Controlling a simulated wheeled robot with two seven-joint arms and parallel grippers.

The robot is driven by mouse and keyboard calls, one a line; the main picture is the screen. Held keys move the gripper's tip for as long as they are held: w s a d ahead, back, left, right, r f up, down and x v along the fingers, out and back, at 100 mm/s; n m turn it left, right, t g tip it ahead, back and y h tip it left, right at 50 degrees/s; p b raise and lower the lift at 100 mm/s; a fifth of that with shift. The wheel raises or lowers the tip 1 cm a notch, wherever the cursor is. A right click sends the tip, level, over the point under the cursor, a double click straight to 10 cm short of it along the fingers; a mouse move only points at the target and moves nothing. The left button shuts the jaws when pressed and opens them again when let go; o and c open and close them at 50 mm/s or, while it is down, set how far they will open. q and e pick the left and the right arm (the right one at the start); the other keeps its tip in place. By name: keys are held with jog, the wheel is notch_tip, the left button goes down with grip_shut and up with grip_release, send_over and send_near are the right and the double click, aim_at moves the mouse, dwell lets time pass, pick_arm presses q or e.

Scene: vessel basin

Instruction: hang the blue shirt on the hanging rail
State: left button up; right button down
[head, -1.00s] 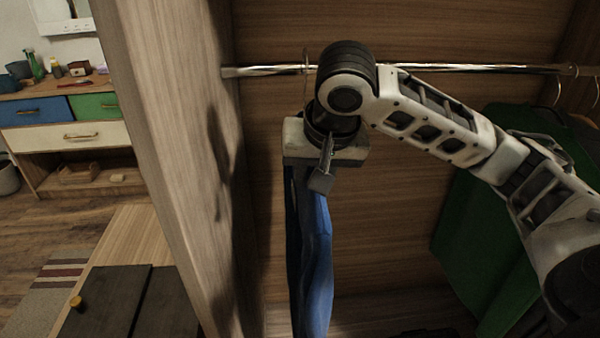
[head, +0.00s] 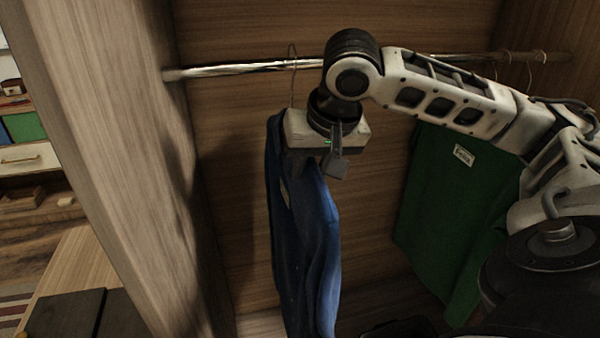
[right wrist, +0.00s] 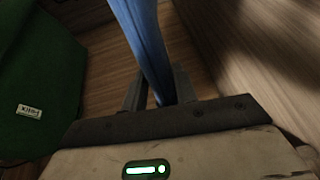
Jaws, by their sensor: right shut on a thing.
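The blue shirt (head: 300,235) hangs down below my right gripper (head: 322,170) in the head view, on a thin wire hanger (head: 292,78) whose hook reaches up to the rail. In the right wrist view the right gripper (right wrist: 160,92) is shut on the blue shirt (right wrist: 143,40), which runs between its fingers. The metal hanging rail (head: 235,69) spans the wardrobe above the gripper. The hook top overlaps the rail in the picture; I cannot tell whether it rests on it. My left gripper is not in view.
A green garment (head: 450,210) hangs at the right on the same rail, also filling the left of the right wrist view (right wrist: 35,85). The wardrobe's left side wall (head: 130,150) stands close to the blue shirt. A dark item lies on the wardrobe floor.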

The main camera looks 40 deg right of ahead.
jog(key=shift+s+d, duration=0.15)
jog(key=shift+d, duration=0.15)
jog(key=shift+d+r, duration=0.1)
jog(key=shift+w+d+b, duration=0.2)
jog(key=shift+w+d, duration=0.15)
jog(key=shift+w, duration=0.35)
jog(key=shift+w+d+b, duration=0.15)
jog(key=shift+w+d, duration=0.15)
jog(key=shift+w, duration=0.4)
jog(key=shift+x, duration=1.05)
jog(key=shift+s+d, duration=0.1)
jog(key=shift+s, duration=0.05)
jog(key=shift+f, duration=0.25)
